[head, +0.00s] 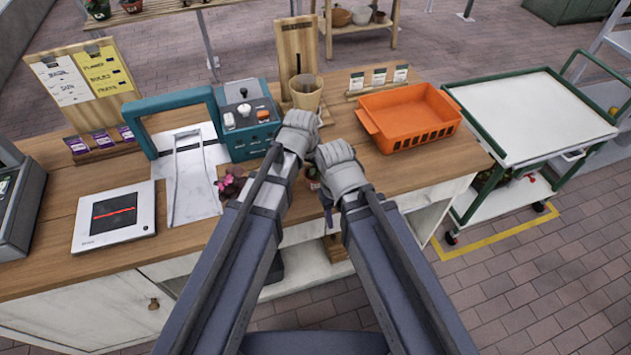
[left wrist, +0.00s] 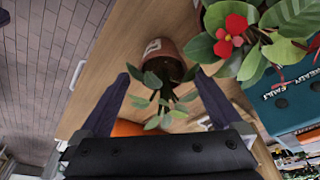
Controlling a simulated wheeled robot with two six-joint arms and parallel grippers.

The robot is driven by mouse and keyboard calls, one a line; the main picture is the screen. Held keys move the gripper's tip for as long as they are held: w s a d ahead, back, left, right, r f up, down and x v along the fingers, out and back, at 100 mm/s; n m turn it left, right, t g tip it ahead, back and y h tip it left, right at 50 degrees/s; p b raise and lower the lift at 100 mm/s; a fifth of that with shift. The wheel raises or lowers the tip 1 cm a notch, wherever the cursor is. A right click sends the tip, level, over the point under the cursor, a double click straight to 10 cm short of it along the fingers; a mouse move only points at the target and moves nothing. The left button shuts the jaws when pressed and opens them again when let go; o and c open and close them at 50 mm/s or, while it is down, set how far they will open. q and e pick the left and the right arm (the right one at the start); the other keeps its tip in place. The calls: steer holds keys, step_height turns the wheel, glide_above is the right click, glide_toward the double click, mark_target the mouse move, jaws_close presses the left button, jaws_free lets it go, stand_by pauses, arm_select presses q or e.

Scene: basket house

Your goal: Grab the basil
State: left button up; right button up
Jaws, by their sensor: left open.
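A small green-leaved plant in a terracotta pot (left wrist: 163,55) with a pale label is on the wooden counter in the left wrist view. It may be the basil, but the label is unreadable. My left gripper (left wrist: 165,73) is open, with a dark finger on either side of its leaves. In the head view my left gripper (head: 299,128) is over the counter, its fingers hidden. Part of a small potted plant (head: 313,181) shows between my arms.
A red-flowered plant (left wrist: 237,28) stands close by on the right in the left wrist view. In the head view, a teal machine (head: 243,115) and a reddish plant (head: 229,184) are left of my grippers. An orange crate (head: 411,116) and a white-topped trolley (head: 535,110) are right.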

mark_target(315, 173)
arm_select(q)
steer(key=shift+f, duration=0.1)
steer(key=b+x, duration=0.5)
steer(key=shift+w+a, duration=0.1)
steer(key=shift+w, duration=0.1)
steer(key=c, duration=1.3)
steer(key=shift+o, duration=0.2)
steer(key=shift+r, duration=0.2)
step_height(315, 173, up, 10)
steer(key=p, duration=1)
steer(key=shift+f, duration=0.1)
